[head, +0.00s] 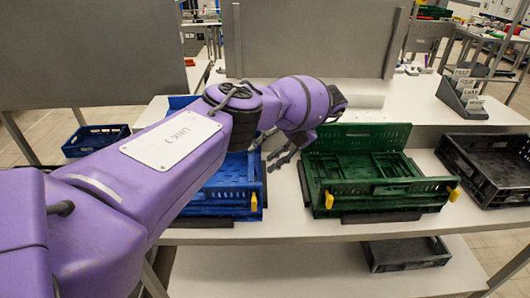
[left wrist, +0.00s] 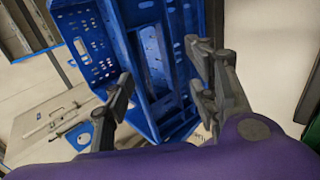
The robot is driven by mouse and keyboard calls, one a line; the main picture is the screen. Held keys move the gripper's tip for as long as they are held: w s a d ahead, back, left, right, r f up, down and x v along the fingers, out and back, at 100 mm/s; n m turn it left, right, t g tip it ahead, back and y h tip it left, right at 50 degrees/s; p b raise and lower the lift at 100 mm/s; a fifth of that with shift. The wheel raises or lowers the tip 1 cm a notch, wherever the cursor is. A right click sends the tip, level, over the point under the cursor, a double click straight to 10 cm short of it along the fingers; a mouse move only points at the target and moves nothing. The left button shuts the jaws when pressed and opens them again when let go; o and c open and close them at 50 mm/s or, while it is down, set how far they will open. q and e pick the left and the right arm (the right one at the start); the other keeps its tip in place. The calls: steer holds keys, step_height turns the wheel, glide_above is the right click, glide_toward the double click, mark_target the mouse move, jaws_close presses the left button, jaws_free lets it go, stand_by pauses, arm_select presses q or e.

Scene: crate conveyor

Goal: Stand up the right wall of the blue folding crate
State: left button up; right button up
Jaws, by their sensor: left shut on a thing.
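The blue folding crate (head: 222,200) stands on the white table, left of the green crate. My left arm covers much of it in the head view, so the full pose of its right wall is hidden. In the left wrist view the crate (left wrist: 95,45) fills the middle, with part of its blue wall (left wrist: 192,50) beside the right-hand finger. My left gripper (head: 280,155) is at the crate's right side, over the gap before the green crate. In the left wrist view its fingers (left wrist: 165,95) are spaced apart and hold on the blue crate's wall. My right gripper is not in view.
A green crate (head: 330,200) with a raised back wall stands close on the right. A black crate (head: 475,175) is farther right, and another dark crate (head: 400,260) lies on the shelf below. A grey panel (head: 310,40) stands behind the table.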

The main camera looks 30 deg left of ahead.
arm_select(q)
steer(key=shift+s+d+f, duration=0.1)
steer(key=shift+d+f, duration=0.2)
steer(key=shift+f, duration=0.2)
steer(key=shift+c, duration=0.4)
steer(key=v, duration=0.7)
steer(key=shift+a+r, duration=0.2)
steer(key=shift+r, duration=0.2)
steer(key=shift+c, duration=0.5)
steer(key=shift+r, duration=0.3)
